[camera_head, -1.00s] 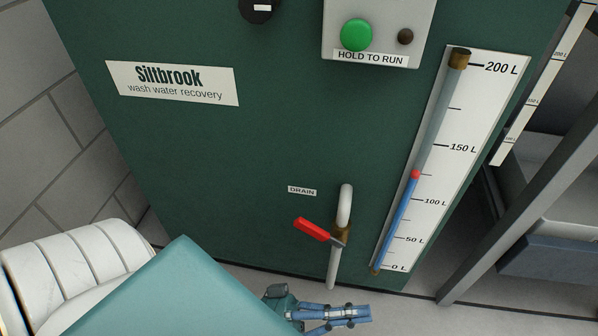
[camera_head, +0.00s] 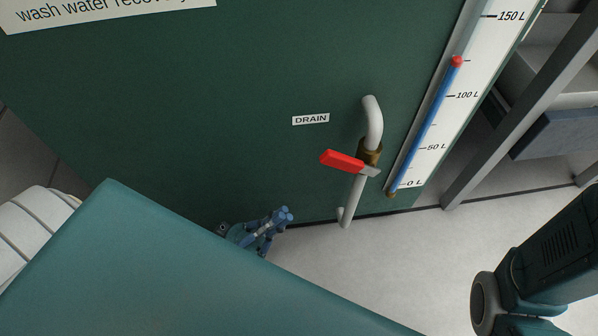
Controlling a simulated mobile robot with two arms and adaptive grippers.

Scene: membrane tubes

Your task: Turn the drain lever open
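The drain lever (camera_head: 342,160) has a red handle. It points left, crosswise to the pipe, from a brass valve (camera_head: 369,153) on the white drain pipe (camera_head: 373,122). A small DRAIN label (camera_head: 311,119) is up and to its left. My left gripper (camera_head: 284,220) is blue, low in front of the green panel, below and left of the lever. It is apart from the lever and seems to hold nothing. It is small and seen at a slant, so its finger gap is unclear. My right gripper is out of the picture.
The green tank panel (camera_head: 200,120) fills the back. A level gauge (camera_head: 430,115) right of the pipe shows its red marker between 100 L and 150 L. A grey frame post (camera_head: 520,120) stands at the right. The floor (camera_head: 400,260) below the pipe is clear.

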